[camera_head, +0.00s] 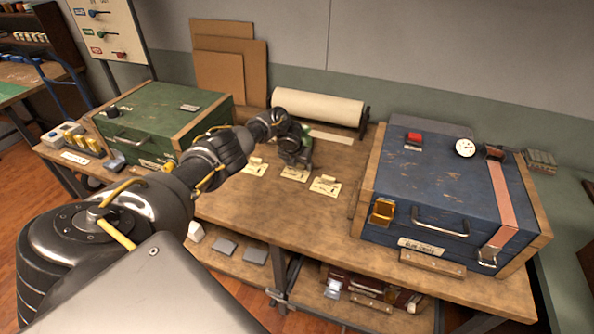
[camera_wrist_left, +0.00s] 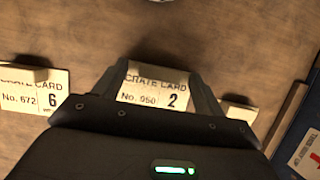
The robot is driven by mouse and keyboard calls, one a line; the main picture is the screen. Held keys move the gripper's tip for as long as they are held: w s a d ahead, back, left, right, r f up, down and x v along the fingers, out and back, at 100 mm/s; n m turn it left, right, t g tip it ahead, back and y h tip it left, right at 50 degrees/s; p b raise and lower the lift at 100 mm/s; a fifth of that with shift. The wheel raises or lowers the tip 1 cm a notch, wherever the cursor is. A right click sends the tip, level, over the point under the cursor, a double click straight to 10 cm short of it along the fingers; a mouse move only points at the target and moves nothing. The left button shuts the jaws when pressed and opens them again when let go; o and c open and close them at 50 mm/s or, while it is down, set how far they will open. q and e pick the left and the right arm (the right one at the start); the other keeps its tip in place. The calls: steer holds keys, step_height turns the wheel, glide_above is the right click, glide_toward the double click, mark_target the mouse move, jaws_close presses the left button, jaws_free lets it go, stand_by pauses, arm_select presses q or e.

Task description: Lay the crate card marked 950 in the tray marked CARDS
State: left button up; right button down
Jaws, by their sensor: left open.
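The crate card marked 950 (camera_wrist_left: 153,88) lies on the brown workbench and is the middle one of three pale cards; it also shows in the head view (camera_head: 294,175). My left gripper (camera_head: 297,162) is open just over it. In the left wrist view its two fingers (camera_wrist_left: 160,82) stand on either side of this card, and the gripper body hides its lower part. Whether the fingers touch it I cannot tell. I cannot make out a tray marked CARDS in either view. My right gripper is not in view.
A card marked 672 (camera_wrist_left: 38,95) lies to the left and another card (camera_head: 325,186) to the right, each with a small wooden block. A blue crate (camera_head: 440,185) stands at right, a green crate (camera_head: 150,125) at left, a paper roll (camera_head: 318,106) behind. The bench front is clear.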

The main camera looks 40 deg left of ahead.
mark_target(298, 165)
arm_select(q)
steer(key=shift+c, duration=1.2)
steer(key=c, duration=0.9)
steer(key=shift+r, duration=0.15)
steer(key=shift+r, duration=0.25)
step_height(298, 165, up, 2)
steer(key=shift+w+r, duration=0.1)
steer(key=shift+r, duration=0.1)
steer(key=s+d+r+p, duration=0.1)
steer(key=s+d+r, duration=0.2)
steer(key=s+d+r+p, duration=0.1)
steer(key=s+d+r, duration=0.2)
steer(key=d, duration=0.1)
steer(key=s+d+r+p, duration=0.1)
steer(key=s+d+r, duration=0.2)
steer(key=d+r, duration=0.1)
steer(key=shift+p, duration=0.4)
